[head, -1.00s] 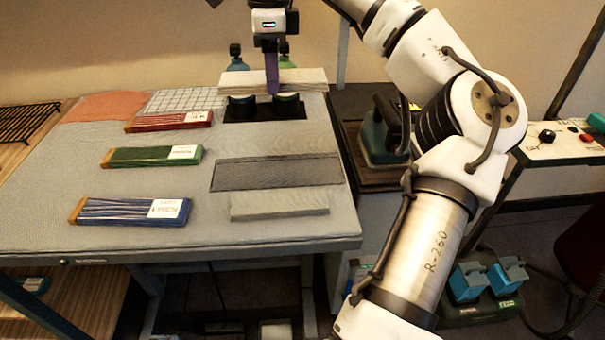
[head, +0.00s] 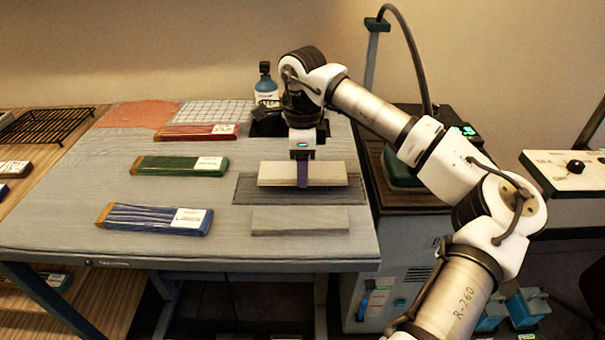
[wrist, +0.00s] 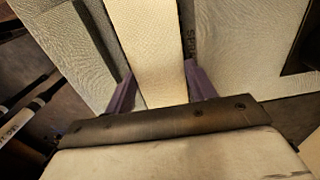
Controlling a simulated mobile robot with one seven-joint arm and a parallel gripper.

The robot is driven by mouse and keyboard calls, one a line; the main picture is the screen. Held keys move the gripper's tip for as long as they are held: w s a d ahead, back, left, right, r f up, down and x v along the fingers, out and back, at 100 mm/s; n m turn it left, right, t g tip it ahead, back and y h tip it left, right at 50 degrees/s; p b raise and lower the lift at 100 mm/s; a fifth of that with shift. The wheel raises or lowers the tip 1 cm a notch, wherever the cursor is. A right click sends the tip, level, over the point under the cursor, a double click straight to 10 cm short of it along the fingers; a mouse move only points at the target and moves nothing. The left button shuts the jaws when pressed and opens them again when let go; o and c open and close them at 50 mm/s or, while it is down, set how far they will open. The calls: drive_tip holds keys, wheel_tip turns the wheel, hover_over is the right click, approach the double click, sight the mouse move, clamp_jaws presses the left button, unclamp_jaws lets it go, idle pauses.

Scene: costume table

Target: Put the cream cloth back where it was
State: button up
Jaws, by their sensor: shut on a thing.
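The cream cloth (head: 335,173) is a flat folded strip held in my gripper (head: 303,175). In the wrist view the cloth (wrist: 148,45) runs between the two purple fingers of my gripper (wrist: 155,85), which are shut on its sides. In the head view the cloth appears over the dark grey patterned rectangle (head: 243,190) on the table; I cannot tell the exact gap between them. A pale grey folded cloth (head: 300,221) lies in front of that rectangle, near the table's front edge.
Blue (head: 155,218), green (head: 180,165) and red (head: 195,132) labelled bundles lie to the left on the grey table (head: 75,205). A blue bottle (head: 266,90) stands at the back, with a black tray (head: 262,125) nearby. A white-grid cloth (head: 210,112) and an orange cloth (head: 138,114) lie at the back left.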

drive_tip(key=shift+f, duration=1.55)
drive_tip(key=shift+f, duration=0.1)
drive_tip(key=shift+f, duration=0.2)
drive_tip(key=o, duration=1)
drive_tip(key=shift+r, duration=0.1)
wheel_tip(320, 180, up, 12)
drive_tip(key=shift+r+b, duration=0.2)
drive_tip(key=shift+b, duration=0.2)
